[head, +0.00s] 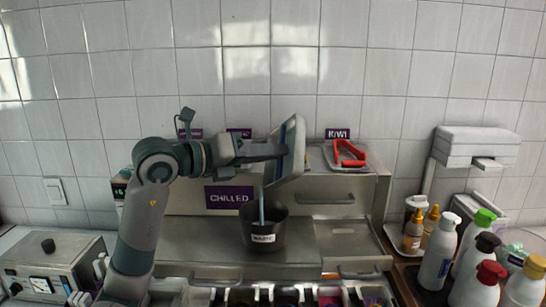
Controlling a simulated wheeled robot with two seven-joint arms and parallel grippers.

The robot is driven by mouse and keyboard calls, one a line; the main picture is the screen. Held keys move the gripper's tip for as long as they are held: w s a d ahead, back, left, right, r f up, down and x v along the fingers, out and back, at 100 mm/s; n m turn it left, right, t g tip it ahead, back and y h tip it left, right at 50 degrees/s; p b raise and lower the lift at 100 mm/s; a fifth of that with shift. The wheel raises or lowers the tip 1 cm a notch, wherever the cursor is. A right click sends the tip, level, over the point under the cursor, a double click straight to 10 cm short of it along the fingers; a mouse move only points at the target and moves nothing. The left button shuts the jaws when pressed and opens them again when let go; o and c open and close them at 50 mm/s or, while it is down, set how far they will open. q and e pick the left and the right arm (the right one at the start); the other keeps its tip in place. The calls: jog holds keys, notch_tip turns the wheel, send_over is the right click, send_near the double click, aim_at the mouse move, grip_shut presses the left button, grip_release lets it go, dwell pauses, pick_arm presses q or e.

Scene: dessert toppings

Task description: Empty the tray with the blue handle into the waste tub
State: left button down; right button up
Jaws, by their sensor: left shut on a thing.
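My left gripper (262,152) is shut on a grey tray (292,150) and holds it up above the counter. The tray is tipped steeply, almost on edge, with its lower end over the right side of the waste tub. The gripper hides the tray's handle, so its colour cannot be told. I cannot see whether anything is in the tray. The dark waste tub (265,238), with a white label, stands upright on the steel counter. A thin pale blue upright thing (262,206) shows at its mouth; I cannot tell what it is. My right gripper is not in view.
Behind stands a steel cabinet marked CHILLED (230,197). On it, by the KIWI sign (337,133), lies a tray with a red handle (348,154). Several bottles (440,250) crowd the right. A control box (50,265) stands at left. Topping bins line the front.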

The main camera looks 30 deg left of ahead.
aim_at(289, 156)
pick_arm(q)
jog(key=shift+s+a+r+t+b, duration=0.1)
jog(key=shift+s+a+t+b, duration=0.25)
jog(key=shift+b, duration=0.5)
jog(key=shift+w+d, duration=0.1)
jog(key=shift+d, duration=0.05)
jog(key=shift+p, duration=0.3)
jog(key=shift+w+d+g+p, duration=0.35)
jog(key=shift+g+p, duration=0.2)
jog(key=shift+p, duration=0.7)
jog(key=shift+w+d+f+m+g+y+p, duration=0.25)
jog(key=shift+g+p, duration=0.25)
jog(key=shift+p, duration=0.65)
jog(key=shift+w+d+f+g+y+p, duration=0.15)
jog(key=shift+w+g+y+p, duration=0.3)
jog(key=shift+p, duration=0.7)
jog(key=shift+w+d+f+m+g+y+p, duration=0.25)
jog(key=shift+g+p, duration=0.3)
jog(key=shift+p, duration=0.6)
jog(key=shift+w+d+f+g+y+p, duration=0.5)
jog(key=shift+g+y+p, duration=0.45)
jog(key=shift+p, duration=1.45)
